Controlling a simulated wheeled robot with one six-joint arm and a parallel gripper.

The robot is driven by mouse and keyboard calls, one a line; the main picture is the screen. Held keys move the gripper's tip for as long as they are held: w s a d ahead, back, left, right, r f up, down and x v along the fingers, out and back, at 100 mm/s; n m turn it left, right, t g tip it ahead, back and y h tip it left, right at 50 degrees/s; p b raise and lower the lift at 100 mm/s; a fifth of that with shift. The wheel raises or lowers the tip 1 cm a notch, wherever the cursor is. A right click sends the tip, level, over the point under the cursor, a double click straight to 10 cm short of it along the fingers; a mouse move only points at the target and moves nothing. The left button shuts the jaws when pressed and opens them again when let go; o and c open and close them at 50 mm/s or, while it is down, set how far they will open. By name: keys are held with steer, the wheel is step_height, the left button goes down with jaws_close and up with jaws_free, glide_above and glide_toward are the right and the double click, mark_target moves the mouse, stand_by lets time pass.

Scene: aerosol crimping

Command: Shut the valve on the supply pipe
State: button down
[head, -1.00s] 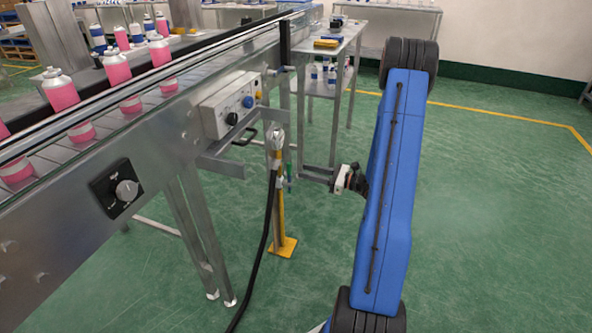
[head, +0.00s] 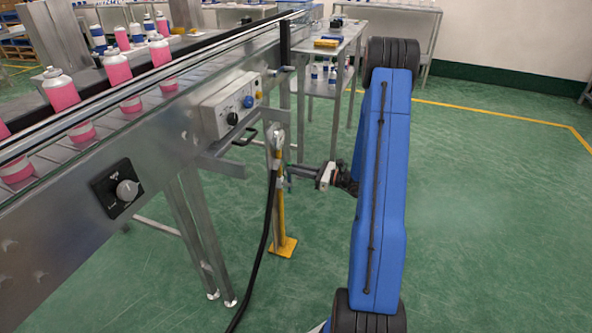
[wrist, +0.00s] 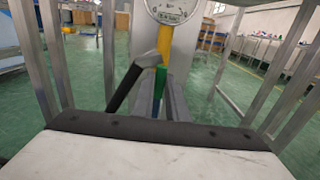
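The supply pipe (head: 279,215) is a yellow upright on a yellow foot beside the conveyor. A black hose (head: 262,250) hangs from a grey fitting on it. In the wrist view the yellow pipe (wrist: 161,75) stands ahead below a round gauge (wrist: 170,8). A narrow green and blue piece, seemingly the valve lever (wrist: 158,88), hangs down in front of my gripper. My gripper (head: 290,171) reaches in from the right, its fingertips at the pipe by this lever. Whether the fingers touch or grip it, and how far apart they are, I cannot tell.
The conveyor (head: 150,150) with pink cans runs along the left. A control box (head: 230,108) and grey bracket jut out just left of the pipe. A metal table (head: 335,50) stands behind. The green floor to the right is clear.

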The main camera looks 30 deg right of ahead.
steer(key=w+d+f+m, duration=0.5)
steer(key=d+f+m, duration=0.2)
steer(key=m, duration=1.1)
steer(key=shift+w+f, duration=0.15)
steer(key=shift+f, duration=0.9)
steer(key=c, duration=1.7)
jaws_free()
steer(key=shift+c, duration=0.2)
steer(key=v, duration=1.7)
